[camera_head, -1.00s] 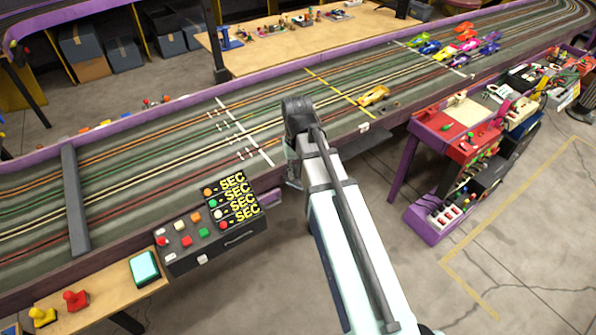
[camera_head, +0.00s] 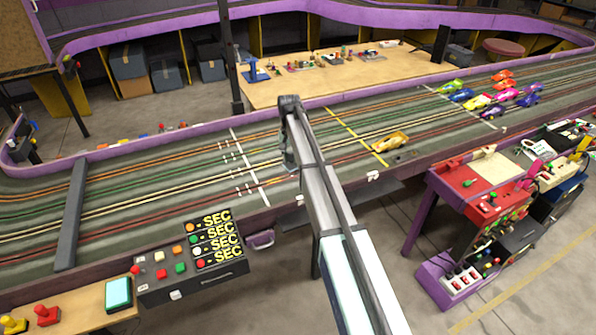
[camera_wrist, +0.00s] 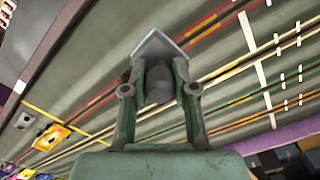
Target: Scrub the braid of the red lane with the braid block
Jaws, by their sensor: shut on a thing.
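My gripper (camera_wrist: 158,72) is shut on the braid block (camera_wrist: 157,46), a grey angular piece that shows at the fingertips in the wrist view. In the head view my arm hides most of the gripper, and I cannot make out the block there. The red lane (camera_wrist: 103,101) runs diagonally behind the fingers in the wrist view. It is the lane nearest the robot's side of the track. I cannot tell whether the block touches the track.
A yellow car (camera_head: 390,143) stands on the track to the right of my arm, with several coloured cars farther along. A dark bar (camera_head: 71,215) crosses the track at left. A lane timer box (camera_head: 190,271) and a red cart (camera_head: 470,181) stand along the near side.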

